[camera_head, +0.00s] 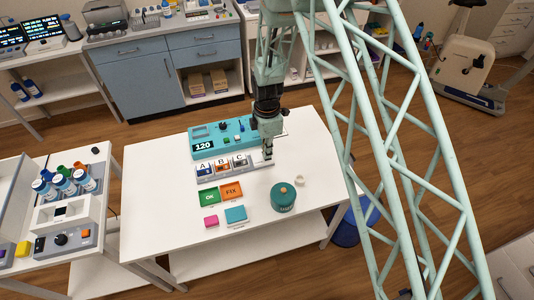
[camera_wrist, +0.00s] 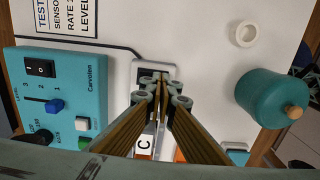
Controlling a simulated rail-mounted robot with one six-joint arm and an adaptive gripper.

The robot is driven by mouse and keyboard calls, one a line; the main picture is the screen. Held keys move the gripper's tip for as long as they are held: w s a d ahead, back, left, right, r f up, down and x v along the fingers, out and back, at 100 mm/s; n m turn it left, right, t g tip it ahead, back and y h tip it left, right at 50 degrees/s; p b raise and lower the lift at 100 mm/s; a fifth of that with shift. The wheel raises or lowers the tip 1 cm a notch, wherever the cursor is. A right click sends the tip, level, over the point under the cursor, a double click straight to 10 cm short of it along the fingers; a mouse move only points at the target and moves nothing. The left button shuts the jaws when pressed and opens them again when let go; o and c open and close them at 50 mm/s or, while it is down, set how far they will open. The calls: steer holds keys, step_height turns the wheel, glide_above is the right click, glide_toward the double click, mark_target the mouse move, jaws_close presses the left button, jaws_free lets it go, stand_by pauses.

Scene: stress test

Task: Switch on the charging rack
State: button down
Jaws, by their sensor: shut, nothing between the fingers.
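A light grey rack (camera_head: 205,175) with slots marked A, B and C stands on the white table; I take it to be the charging rack. In the wrist view its light end (camera_wrist: 140,70) shows around my gripper (camera_wrist: 162,88). My gripper (camera_head: 268,157) points down, shut and empty, over the rack's right end. A dark patch shows at the fingertips; I cannot tell whether it is a switch or whether they touch it.
A teal device (camera_head: 202,143) with a black rocker switch (camera_wrist: 41,68) stands behind the rack. Green OK (camera_head: 208,197) and orange FIX (camera_head: 231,191) pieces, a pink block (camera_head: 211,222), a teal pot (camera_head: 283,197) and a white ring (camera_head: 300,181) are nearby. The table's front left is clear.

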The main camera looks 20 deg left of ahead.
steer(key=shift+w+a+r, duration=0.2)
steer(key=shift+w+a, duration=0.2)
steer(key=shift+w, duration=0.25)
steer(key=shift+r, duration=0.15)
stand_by(0.4)
steer(key=shift+s+d+r, duration=0.1)
steer(key=shift+r, duration=0.8)
steer(key=shift+s+d+r, duration=0.1)
steer(key=shift+r, duration=0.8)
step_height(320, 180, up, 10)
steer(key=s, duration=0.1)
steer(key=shift+d, duration=0.35)
steer(key=shift+s, duration=0.1)
